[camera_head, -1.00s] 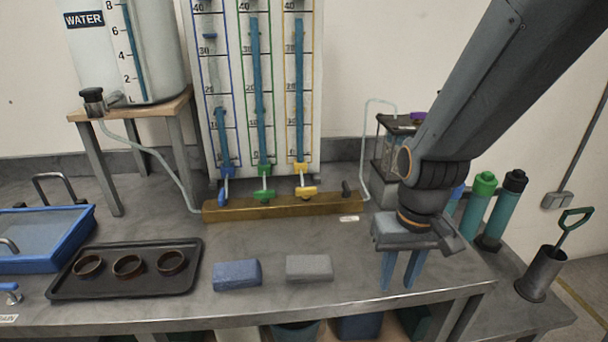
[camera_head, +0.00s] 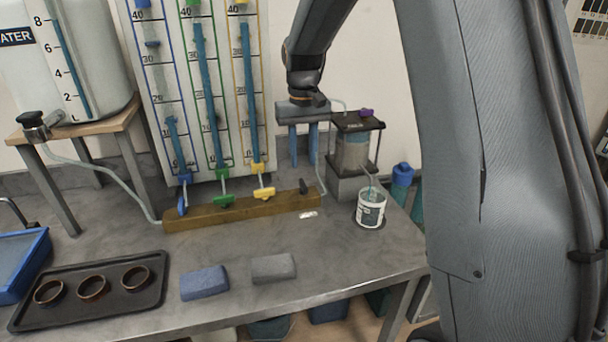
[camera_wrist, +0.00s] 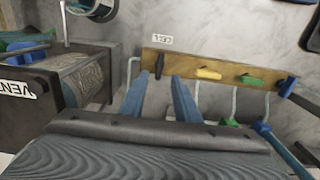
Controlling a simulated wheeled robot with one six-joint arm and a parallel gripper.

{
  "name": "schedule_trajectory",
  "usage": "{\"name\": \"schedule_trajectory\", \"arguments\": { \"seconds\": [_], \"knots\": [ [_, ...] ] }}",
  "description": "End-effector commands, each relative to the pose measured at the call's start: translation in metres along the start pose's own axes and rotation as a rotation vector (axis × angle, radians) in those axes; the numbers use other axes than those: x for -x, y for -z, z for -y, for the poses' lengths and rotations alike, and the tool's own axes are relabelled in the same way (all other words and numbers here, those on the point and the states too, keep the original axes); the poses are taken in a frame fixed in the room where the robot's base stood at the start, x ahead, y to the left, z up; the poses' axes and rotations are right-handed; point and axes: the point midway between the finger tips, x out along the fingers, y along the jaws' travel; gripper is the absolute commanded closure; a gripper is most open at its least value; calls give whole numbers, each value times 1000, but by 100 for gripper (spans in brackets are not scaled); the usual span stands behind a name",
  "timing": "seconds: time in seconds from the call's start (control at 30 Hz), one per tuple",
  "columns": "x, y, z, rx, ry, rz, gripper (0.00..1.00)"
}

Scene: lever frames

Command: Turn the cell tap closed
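A brass-coloured manifold bar (camera_head: 235,211) lies on the bench below the tube board. At its right end is a small black lever tap (camera_head: 304,186) beside a white label (camera_head: 308,215); I take this as the cell tap, but the label is too small to read surely. In the wrist view the black lever (camera_wrist: 159,66) stands across the bar, in line with the gap between my fingers. My gripper (camera_head: 303,162) is open and empty, pointing down above and behind the lever, apart from it. In the wrist view my blue fingers (camera_wrist: 159,85) are spread.
Yellow (camera_head: 264,193), green (camera_head: 223,200) and blue (camera_head: 182,202) taps sit left along the bar. The glass cell (camera_head: 352,152) with a purple knob (camera_head: 366,113) stands close right. A white cup (camera_head: 371,208) stands before it.

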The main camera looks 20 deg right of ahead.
Motion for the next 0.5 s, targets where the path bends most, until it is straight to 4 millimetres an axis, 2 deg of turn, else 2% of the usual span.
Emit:
{"name": "schedule_trajectory", "arguments": {
  "seconds": [0.13,0.5],
  "knots": [
    [-13,1,-1,-2,0,5,71],
    [-65,1,-2,-3,0,3,71]
  ]
}}
